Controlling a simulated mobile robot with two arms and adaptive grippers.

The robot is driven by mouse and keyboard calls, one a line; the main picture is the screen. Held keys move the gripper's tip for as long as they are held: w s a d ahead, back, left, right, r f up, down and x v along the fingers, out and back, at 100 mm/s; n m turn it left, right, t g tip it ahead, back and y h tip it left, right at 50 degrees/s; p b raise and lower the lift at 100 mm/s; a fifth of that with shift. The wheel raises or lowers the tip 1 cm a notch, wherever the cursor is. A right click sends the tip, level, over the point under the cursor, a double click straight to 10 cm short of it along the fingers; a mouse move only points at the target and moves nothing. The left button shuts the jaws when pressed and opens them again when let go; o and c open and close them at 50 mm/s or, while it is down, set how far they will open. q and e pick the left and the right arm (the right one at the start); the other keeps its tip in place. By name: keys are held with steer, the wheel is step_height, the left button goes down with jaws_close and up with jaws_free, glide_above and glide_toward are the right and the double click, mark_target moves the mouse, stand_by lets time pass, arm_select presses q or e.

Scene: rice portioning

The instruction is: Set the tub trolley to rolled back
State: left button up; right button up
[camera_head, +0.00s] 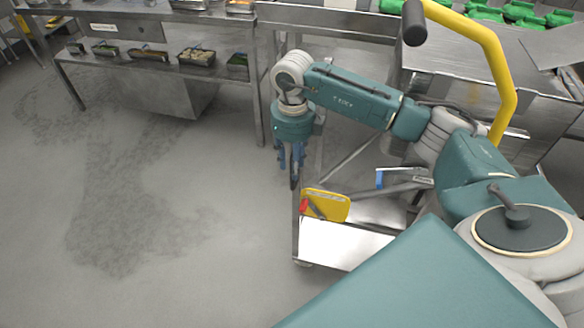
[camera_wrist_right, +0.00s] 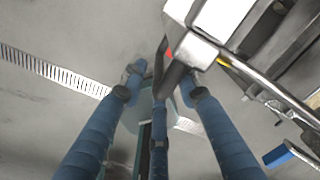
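A low metal trolley (camera_head: 340,248) stands on the floor below my right arm in the head view. A yellow plate (camera_head: 330,204) with a red part stands at its back left end. My right gripper (camera_head: 292,180) points down beside that end's upright. In the wrist view, the right gripper's (camera_wrist_right: 166,76) blue fingers are spread, with a dark bar end (camera_wrist_right: 173,78) between or just past the tips. Contact with it cannot be made out. No tub can be made out on the trolley, whose right part is hidden by my arm. My left gripper is not in view.
A steel table with a lower shelf (camera_head: 150,62) holding several food trays stands at the back left. Steel counters with green items (camera_head: 525,14) are at the back right. The grey floor (camera_head: 170,230) left of the trolley is clear.

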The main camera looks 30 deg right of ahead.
steer(key=shift+f, duration=1.35)
jaws_close()
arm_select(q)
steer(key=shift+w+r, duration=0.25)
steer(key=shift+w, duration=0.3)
